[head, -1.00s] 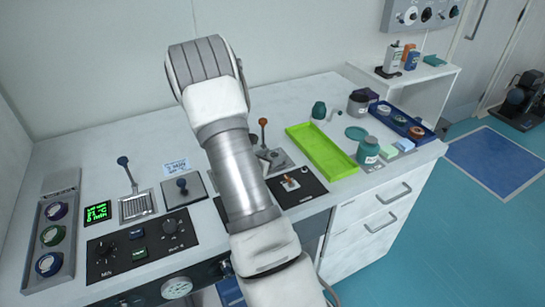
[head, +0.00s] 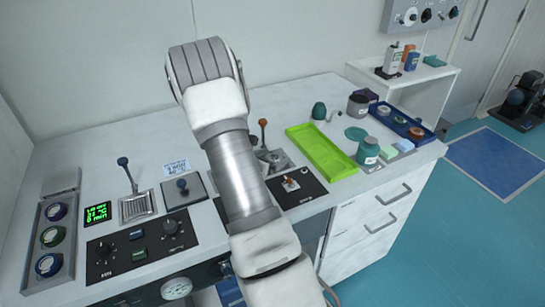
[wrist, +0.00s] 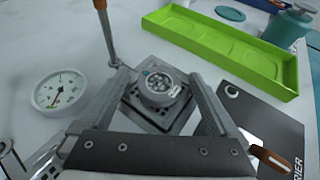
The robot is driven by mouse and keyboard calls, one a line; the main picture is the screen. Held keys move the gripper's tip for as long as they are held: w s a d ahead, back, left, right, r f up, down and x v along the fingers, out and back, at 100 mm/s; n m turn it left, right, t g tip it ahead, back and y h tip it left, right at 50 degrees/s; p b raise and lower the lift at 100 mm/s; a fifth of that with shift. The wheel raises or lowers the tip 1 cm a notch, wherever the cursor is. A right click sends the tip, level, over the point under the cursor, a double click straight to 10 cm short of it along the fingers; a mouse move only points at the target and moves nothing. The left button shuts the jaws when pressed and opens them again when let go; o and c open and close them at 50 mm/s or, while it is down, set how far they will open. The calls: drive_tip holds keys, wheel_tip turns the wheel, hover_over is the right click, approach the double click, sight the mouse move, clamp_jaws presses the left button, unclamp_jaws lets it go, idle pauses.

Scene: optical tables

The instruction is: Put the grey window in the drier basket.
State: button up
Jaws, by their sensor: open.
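My gripper (wrist: 163,100) is open in the wrist view, its two fingers apart on either side of a round grey perforated part (wrist: 160,88). This part sits on a square grey plate (wrist: 135,119); it looks like a small basket, but I cannot tell whether it is the drier basket or whether the grey window is in it. Nothing is visibly gripped. A black panel (wrist: 262,112) with lettering ending in "RIER" lies to the right. In the head view my arm hides the gripper and most of that area. I cannot pick out the grey window with certainty.
A lime green tray (head: 322,150) lies right of the arm, with a teal jar (head: 368,151) and a blue tray (head: 402,121) beyond. A round dial (wrist: 60,92) and an upright orange-tipped lever (wrist: 104,30) stand near the gripper. Control panels fill the left bench.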

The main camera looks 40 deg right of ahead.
drive_tip(key=v, duration=1.1)
drive_tip(key=shift+a+r, duration=0.2)
drive_tip(key=shift+a, duration=0.1)
drive_tip(key=s+a+r+m+g+y, duration=0.4)
drive_tip(key=s+a+r+m, duration=0.3)
drive_tip(key=s+r+m, duration=0.5)
drive_tip(key=s+a+r+m+t+y, duration=0.2)
drive_tip(key=a+r+m+t+y, duration=0.1)
drive_tip(key=a, duration=0.6)
drive_tip(key=s+a+r+m+t+y, duration=0.2)
drive_tip(key=a+r+m+y, duration=0.3)
drive_tip(key=a, duration=0.5)
drive_tip(key=shift+s+r+m+t+y, duration=0.3)
drive_tip(key=shift+s+m+t+y, duration=0.1)
drive_tip(key=shift+m+y, duration=0.15)
drive_tip(key=shift+d, duration=0.15)
